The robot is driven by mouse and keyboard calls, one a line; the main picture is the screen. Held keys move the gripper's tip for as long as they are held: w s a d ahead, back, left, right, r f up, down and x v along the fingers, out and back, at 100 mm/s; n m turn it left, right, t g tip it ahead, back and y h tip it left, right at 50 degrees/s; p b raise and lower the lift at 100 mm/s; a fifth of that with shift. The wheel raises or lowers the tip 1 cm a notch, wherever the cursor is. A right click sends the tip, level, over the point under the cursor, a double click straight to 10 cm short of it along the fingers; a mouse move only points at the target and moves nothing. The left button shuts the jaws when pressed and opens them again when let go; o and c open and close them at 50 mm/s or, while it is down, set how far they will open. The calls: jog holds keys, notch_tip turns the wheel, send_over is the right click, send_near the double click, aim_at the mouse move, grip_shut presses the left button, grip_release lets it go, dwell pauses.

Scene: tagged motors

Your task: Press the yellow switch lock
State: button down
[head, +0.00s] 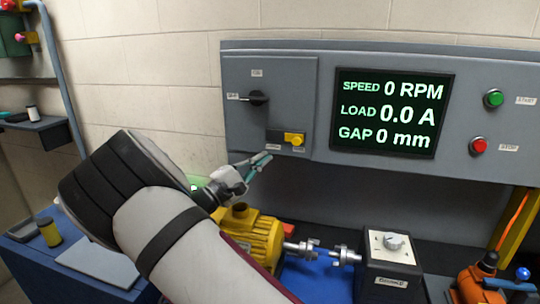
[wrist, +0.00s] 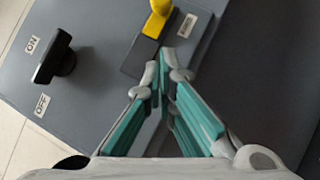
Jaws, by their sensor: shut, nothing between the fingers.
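The yellow switch lock (head: 294,139) sits at the right end of a small dark block (head: 273,136) on the lower part of the grey control panel. In the wrist view, the yellow lock (wrist: 157,20) is at the top, beyond my fingertips, with the dark block (wrist: 139,57) in front of it. My gripper (head: 266,156) is shut and empty, just below and left of the lock. In the wrist view, my gripper (wrist: 158,68) has its teal-lined fingers together at the tips, close to the block's edge. I cannot tell whether the tips touch the block.
A black rotary switch (head: 257,98) is up and left of the lock; its ON and OFF labels show in the wrist view. A display (head: 391,113) reads 0 RPM, 0.0 A and 0 mm. Green (head: 494,98) and red (head: 478,145) buttons are right. A yellow motor (head: 250,236) stands below my gripper.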

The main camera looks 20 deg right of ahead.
jog(key=b+v, duration=0.1)
jog(key=v, duration=0.6)
jog(key=shift+s, duration=0.2)
jog(key=shift+a, duration=0.1)
jog(key=s+d+m+g+y, duration=0.6)
jog(key=s+d+g+y, duration=0.3)
jog(key=s+d, duration=0.6)
jog(key=s+a+r+m+t+y, duration=0.1)
jog(key=s+a+t+y, duration=0.1)
jog(key=s, duration=0.4)
jog(key=s+a+r+t+y, duration=0.2)
jog(key=s+a+y, duration=0.2)
jog(key=s, duration=0.3)
jog(key=s+a+r+m+t+y, duration=0.1)
jog(key=s+a+r+t+y, duration=0.1)
jog(key=s, duration=0.4)
jog(key=a+y, duration=0.1)
jog(key=y, duration=0.1)
jog(key=shift+s+a+r+m+y, duration=0.2)
jog(key=shift+a+m+y, duration=0.1)
jog(key=shift+y, duration=0.1)
jog(key=c, duration=2.3)
grip_release()
jog(key=shift+d, duration=0.1)
